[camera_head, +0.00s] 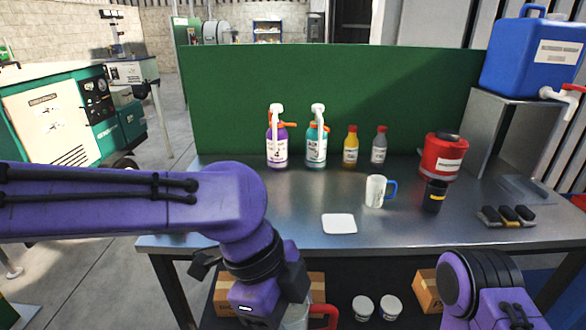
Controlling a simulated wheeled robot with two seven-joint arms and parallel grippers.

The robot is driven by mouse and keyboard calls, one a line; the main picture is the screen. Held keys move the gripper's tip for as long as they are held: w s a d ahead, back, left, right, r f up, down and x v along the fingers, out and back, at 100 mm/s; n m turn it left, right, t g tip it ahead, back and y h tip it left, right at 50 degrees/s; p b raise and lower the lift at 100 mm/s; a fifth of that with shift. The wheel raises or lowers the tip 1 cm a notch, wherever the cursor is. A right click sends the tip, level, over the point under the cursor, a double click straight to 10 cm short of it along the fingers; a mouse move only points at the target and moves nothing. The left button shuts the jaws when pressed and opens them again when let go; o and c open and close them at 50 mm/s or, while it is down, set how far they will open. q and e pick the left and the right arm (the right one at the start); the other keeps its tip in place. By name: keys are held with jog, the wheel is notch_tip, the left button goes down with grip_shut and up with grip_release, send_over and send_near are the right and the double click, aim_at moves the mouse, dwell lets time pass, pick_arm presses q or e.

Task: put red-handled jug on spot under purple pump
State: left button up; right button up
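The purple pump bottle (277,146), with a white pump top and an orange clip, stands at the back left of the metal bench, against the green panel. The red-handled jug (298,318) is cut off at the bottom edge; its red handle and a bit of pale body show below bench level. My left gripper (264,298) points down just left of and over it; its fingertips are hidden, so I cannot tell if it grips the jug. My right arm is at the bottom right, its gripper out of view. The surface directly under the pump's spout shows no clear marking.
A teal pump bottle (317,146), yellow bottle (350,147) and grey bottle (379,146) stand alongside. A blue-handled jug (375,191), black cup (434,197), red can (441,158) and white pad (340,223) are on the bench (270,215). White tubs (363,307) sit below.

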aim_at(305, 305)
pick_arm(q)
jog(key=shift+s+d+r+n+t, duration=0.1)
jog(key=shift+d+r+n+t, duration=0.15)
jog(key=shift+n, duration=0.25)
jog(key=shift+w+d+n, duration=0.2)
jog(key=shift+w+n, duration=0.1)
jog(key=shift+n, duration=0.1)
jog(key=n, duration=0.1)
jog(key=w+t, duration=0.1)
jog(key=w+n, duration=0.1)
jog(key=shift+w+d+f+n, duration=0.1)
jog(key=shift+d+f+n, duration=0.2)
jog(key=shift+d+f, duration=0.1)
jog(key=w+a+f+n+t+y, duration=0.2)
jog(key=w+a+f+n+t, duration=0.3)
jog(key=w+f+n, duration=0.55)
jog(key=w+a+f+n+y, duration=0.1)
jog(key=a+f+n, duration=0.1)
jog(key=a, duration=0.6)
jog(key=w+a+f+n+y, duration=0.1)
jog(key=a+f+n, duration=0.2)
jog(key=a+n, duration=0.2)
jog(key=a, duration=0.3)
jog(key=shift+a+f, duration=0.15)
jog(key=shift+a, duration=0.05)
jog(key=shift+w+n, duration=0.1)
jog(key=shift+n, duration=0.15)
